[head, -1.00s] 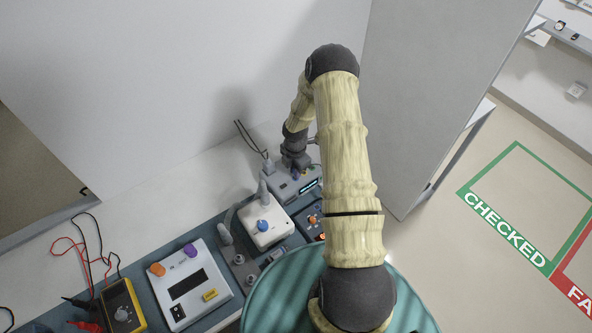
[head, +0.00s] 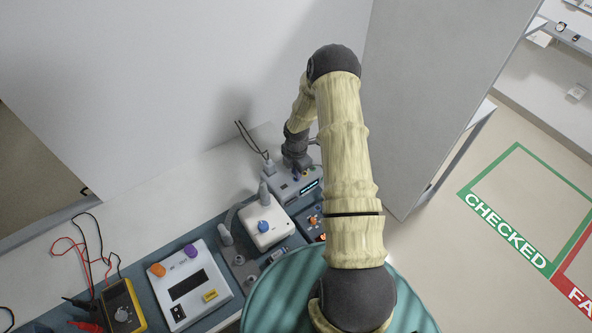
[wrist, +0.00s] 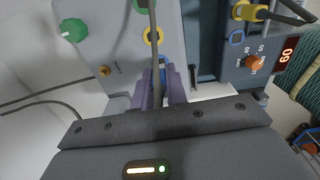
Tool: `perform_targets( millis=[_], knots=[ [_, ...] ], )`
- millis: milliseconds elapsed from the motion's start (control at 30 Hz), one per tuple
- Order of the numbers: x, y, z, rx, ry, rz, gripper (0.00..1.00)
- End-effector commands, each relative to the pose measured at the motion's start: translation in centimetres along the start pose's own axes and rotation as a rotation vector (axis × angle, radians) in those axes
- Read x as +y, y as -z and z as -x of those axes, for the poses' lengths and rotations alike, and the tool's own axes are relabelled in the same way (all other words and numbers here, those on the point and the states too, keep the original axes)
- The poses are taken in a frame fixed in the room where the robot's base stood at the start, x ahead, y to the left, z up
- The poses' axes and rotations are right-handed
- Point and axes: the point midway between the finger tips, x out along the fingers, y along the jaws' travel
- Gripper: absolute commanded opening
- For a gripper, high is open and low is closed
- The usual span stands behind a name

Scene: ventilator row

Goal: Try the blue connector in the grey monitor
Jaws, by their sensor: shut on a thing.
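In the wrist view my gripper (wrist: 160,88) has its two purple fingers close together around a blue connector (wrist: 162,66). A grey cable (wrist: 154,30) runs past it, up the picture. The connector is over a pale grey panel, which I take for the grey monitor (wrist: 105,40). A yellow ring (wrist: 147,38) on the panel shows just above the connector. The fingers and cable hide the connector's lower end, so I cannot tell whether it is seated. In the head view my gripper is low over the far end of the bench, partly hidden by my arm.
The panel carries a green knob (wrist: 74,30). A dark blue unit with an orange knob (wrist: 253,62) stands close at right. In the head view, a white unit with a blue knob (head: 264,226), a larger white unit (head: 205,270) and a yellow meter (head: 122,305) line the bench.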

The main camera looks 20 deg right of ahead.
Motion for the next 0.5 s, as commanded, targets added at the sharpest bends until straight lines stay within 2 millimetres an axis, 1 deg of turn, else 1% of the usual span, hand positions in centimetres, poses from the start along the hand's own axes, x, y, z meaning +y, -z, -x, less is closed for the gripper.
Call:
perform_targets(
  millis=[500],
  knots=[
    [0.0, 0.03, -0.83, 0.0, 0.0, 0.001, 0.0]
  ],
)
